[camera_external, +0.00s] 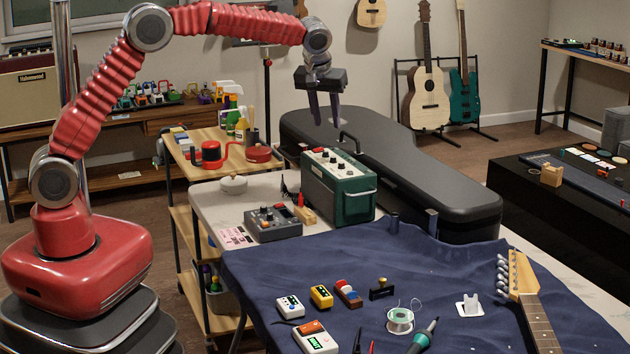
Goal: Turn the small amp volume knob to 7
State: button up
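A grey box with knobs (273,223) sits left of the amp. A black guitar case (440,185) lies behind it. A blue cloth (270,270) in front bears small pedals, solder and a guitar neck (541,325). A wooden cart (215,170) stands behind left.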

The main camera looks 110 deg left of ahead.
jog(key=s+d+m+h, duration=0.1)
jog(key=d+m, duration=0.3)
jog(key=d, duration=0.8)
jog(key=s+d+f+m+t+h, duration=0.1)
jog(key=s+d+m, duration=0.2)
jog(key=d, duration=0.9)
jog(key=shift+m, duration=1.2)
jog(key=shift+f, duration=0.1)
